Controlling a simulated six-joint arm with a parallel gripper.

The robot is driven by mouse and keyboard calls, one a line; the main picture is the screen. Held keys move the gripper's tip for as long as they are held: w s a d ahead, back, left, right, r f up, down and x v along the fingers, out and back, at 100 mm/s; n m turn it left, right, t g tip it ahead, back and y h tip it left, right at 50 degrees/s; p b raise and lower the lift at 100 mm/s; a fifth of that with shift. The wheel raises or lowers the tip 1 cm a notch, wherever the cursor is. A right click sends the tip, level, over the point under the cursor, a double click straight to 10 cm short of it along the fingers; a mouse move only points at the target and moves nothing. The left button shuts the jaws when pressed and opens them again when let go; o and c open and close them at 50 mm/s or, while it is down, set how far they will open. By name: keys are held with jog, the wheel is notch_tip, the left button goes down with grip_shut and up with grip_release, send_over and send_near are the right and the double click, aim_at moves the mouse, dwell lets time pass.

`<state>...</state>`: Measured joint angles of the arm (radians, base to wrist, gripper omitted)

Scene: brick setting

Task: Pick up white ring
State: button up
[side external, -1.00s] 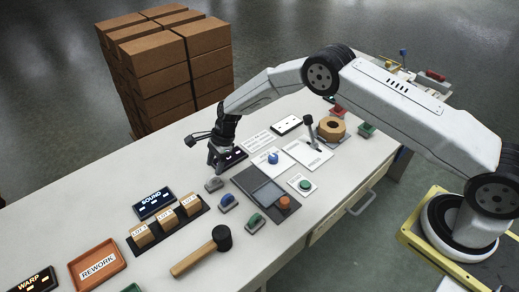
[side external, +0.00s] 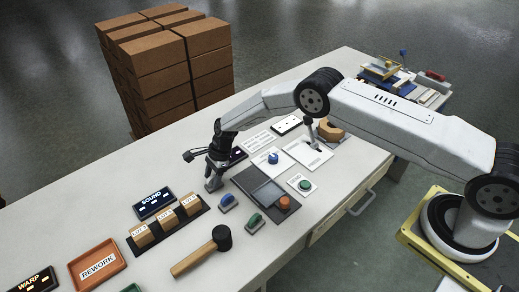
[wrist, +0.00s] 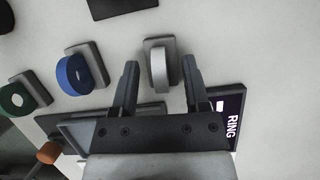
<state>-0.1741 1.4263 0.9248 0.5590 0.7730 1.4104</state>
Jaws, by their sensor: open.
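The white ring (wrist: 157,74) stands upright on a small grey base (wrist: 152,43) in the wrist view. My gripper (wrist: 160,64) is open, with one finger on each side of the ring and a gap on both sides. In the side view, my gripper (side external: 213,174) is low over the ring's spot and mostly hides it. I cannot tell how far down the fingers reach along the ring.
A blue ring (wrist: 75,74) and a green ring (wrist: 14,98) stand on bases in a row to the left. A dark RING display (wrist: 231,120) lies close to the right finger. A mallet (side external: 222,238) and lot boxes (side external: 166,219) are nearby.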

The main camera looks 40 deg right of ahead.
aim_at(209, 180)
dwell(0.3)
grip_shut()
jog(key=shift+r, duration=0.2)
jog(key=shift+r, duration=1.35)
jog(key=s+d+r, duration=0.3)
jog(key=s+r, duration=0.7)
jog(key=s, duration=0.3)
jog(key=shift+s+d, duration=0.15)
jog(key=shift+s, duration=0.15)
